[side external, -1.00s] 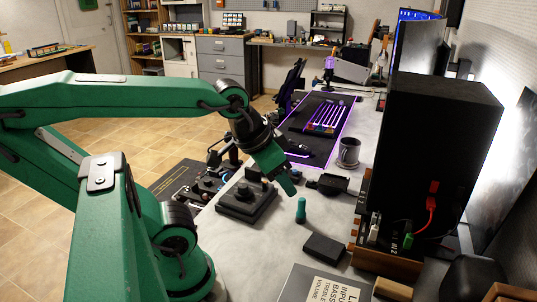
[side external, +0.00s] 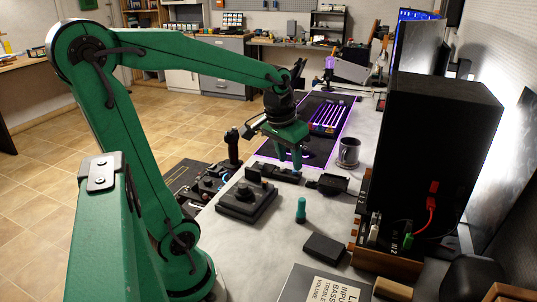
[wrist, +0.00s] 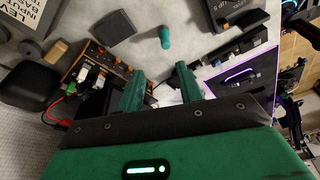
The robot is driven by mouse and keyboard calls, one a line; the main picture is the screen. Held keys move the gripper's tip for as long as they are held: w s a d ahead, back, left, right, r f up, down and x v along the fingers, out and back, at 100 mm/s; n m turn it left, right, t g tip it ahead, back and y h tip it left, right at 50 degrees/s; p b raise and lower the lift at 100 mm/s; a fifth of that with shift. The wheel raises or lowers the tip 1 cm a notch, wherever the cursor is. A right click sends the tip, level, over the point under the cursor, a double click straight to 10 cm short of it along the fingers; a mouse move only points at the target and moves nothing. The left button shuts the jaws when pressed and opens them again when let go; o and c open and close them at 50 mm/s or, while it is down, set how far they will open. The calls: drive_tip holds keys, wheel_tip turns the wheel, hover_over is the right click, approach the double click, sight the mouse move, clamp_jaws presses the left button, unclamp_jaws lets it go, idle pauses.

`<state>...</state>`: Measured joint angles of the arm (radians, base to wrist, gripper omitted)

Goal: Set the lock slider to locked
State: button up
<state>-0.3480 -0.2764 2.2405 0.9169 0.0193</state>
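My gripper (side external: 289,162) points down over the desk near the front edge of the purple-lit mat in the side view. In the wrist view its two green fingers (wrist: 160,72) stand apart with nothing between them. The lock slider cannot be made out for certain. A long black device (side external: 274,172) lies below and left of the fingers, and a dark long device (wrist: 238,53) shows right of the fingers in the wrist view. Whether either carries the slider is too small to tell.
A black box with a knob (side external: 247,198), a teal cylinder (side external: 301,210), a flat black box (side external: 325,249) and a mug (side external: 348,152) stand on the desk. A joystick (side external: 233,148) stands left. A tall black case (side external: 435,145) bounds the right.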

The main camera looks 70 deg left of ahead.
drive_tip(key=w+a+f+n+g, duration=0.2)
drive_tip(key=a+f, duration=0.2)
drive_tip(key=a, duration=0.4)
drive_tip(key=n+h, duration=0.1)
drive_tip(key=n, duration=0.1)
hover_over(265, 182)
drive_tip(key=shift+g, duration=0.4)
wheel_tip(265, 182, down, 6)
drive_tip(key=shift+r, duration=0.2)
drive_tip(key=shift+f, duration=0.1)
drive_tip(key=shift+f, duration=3.8)
clamp_jaws()
